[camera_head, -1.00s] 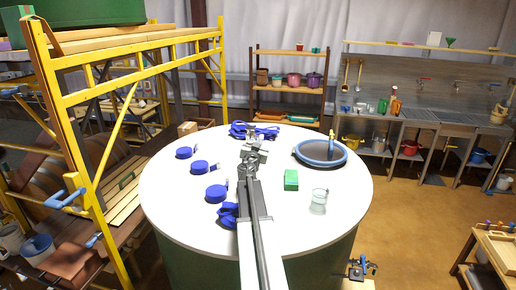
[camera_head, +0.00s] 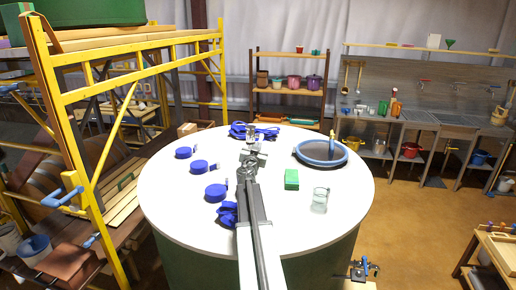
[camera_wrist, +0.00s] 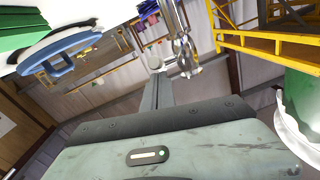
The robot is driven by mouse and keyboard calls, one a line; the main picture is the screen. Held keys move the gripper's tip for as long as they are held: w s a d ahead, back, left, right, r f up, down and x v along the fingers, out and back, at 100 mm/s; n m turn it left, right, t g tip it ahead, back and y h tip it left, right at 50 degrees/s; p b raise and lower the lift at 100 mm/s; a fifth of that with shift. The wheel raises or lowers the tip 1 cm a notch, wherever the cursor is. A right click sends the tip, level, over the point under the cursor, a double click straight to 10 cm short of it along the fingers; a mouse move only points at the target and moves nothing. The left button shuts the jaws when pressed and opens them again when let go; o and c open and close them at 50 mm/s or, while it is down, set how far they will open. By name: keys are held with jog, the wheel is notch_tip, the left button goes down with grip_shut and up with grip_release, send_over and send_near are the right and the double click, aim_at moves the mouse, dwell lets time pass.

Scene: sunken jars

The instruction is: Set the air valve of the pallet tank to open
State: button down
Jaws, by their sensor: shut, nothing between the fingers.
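My gripper (camera_head: 251,132) is shut and empty, held above the white round top (camera_head: 270,222) of a large green drum near its far side. In the wrist view its closed fingers (camera_wrist: 185,55) show above the wrist housing. No part can be surely identified as the pallet tank's air valve. A small dark fitting with blue parts (camera_head: 362,269) sits low at the right of the drum. A blue pipe-like handle (camera_head: 63,198) is at the yellow frame on the left. A green tank (camera_head: 80,12) is partly visible on that frame.
Several blue round lids (camera_head: 216,192) lie left of my arm. A green box (camera_head: 291,179), a glass jar (camera_head: 320,200) and a blue-rimmed round hatch (camera_head: 320,153) are on the right. Blue coiled straps (camera_head: 254,131) lie at the far edge. The yellow frame (camera_head: 150,60) stands close left.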

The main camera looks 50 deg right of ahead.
jog(key=shift+w+d+f+b, duration=0.1)
jog(key=shift+d+f+b, duration=0.1)
jog(key=shift+f+b, duration=0.8)
jog(key=shift+w+d+f+b, duration=0.1)
jog(key=shift+d+f+b, duration=0.1)
jog(key=shift+f+b, duration=0.8)
jog(key=shift+w+d+f+b, duration=0.25)
jog(key=shift+d+f+b, duration=0.2)
jog(key=shift+f+b, duration=0.2)
jog(key=shift+w+d+f+b, duration=0.2)
jog(key=shift+d+f+b, duration=0.25)
jog(key=shift+f, duration=0.25)
jog(key=shift+a, duration=0.1)
